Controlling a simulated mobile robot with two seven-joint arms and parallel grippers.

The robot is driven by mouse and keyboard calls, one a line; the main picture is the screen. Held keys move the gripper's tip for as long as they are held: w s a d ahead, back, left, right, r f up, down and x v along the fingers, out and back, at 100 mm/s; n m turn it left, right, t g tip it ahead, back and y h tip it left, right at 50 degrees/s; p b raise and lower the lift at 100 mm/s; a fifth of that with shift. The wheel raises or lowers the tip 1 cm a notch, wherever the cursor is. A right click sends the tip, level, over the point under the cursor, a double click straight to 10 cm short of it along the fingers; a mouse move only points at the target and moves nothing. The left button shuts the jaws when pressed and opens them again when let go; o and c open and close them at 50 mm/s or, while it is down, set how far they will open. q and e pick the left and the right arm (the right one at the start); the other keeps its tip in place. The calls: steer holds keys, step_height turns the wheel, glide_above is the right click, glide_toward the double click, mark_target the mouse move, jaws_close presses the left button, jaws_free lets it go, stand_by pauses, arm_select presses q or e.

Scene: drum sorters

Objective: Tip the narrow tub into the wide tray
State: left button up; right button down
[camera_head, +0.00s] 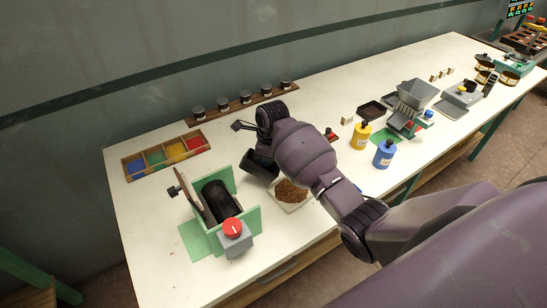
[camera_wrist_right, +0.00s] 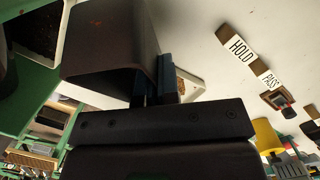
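The narrow tub (camera_head: 258,165) is dark and tilted, beside and slightly above the wide tray. In the right wrist view the tub (camera_wrist_right: 108,42) fills the upper left. My right gripper (camera_wrist_right: 155,90) is shut on its wall; in the head view the wrist hides most of the fingers. The wide tray (camera_head: 284,207) is pale and shallow, with brown granules (camera_head: 291,190) in it. My forearm hides part of its right side. I cannot tell what is inside the tub. My left gripper is not in view.
A green stand (camera_head: 249,225) with a dark drum and red knob stands left of the tray. Yellow (camera_head: 361,136) and blue (camera_head: 384,155) bottles stand to the right. The table's front edge is near the tray.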

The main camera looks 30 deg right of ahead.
mark_target(248, 158)
steer(key=w+a+g+h, duration=0.2)
steer(key=a+h, duration=0.1)
steer(key=shift+w+f+g, duration=0.15)
steer(key=shift+w+g, duration=0.1)
steer(key=shift+g, duration=0.05)
steer(key=shift+w+a+f+g+h+b, duration=0.2)
steer(key=shift+f+h+b, duration=0.1)
steer(key=shift+f+b, duration=0.25)
steer(key=shift+w+a+f+g+h+b, duration=0.2)
steer(key=shift+f+h+b, duration=0.1)
steer(key=shift+f+b, duration=0.25)
steer(key=shift+a+f+b, duration=0.1)
steer(key=shift+f+b, duration=0.1)
steer(key=shift+b, duration=0.15)
steer(key=shift+w+a+g, duration=0.1)
steer(key=shift+g, duration=0.2)
steer(key=shift+h, duration=0.3)
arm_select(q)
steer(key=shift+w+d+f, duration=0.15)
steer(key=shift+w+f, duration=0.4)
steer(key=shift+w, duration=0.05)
arm_select(e)
steer(key=shift+r, duration=0.1)
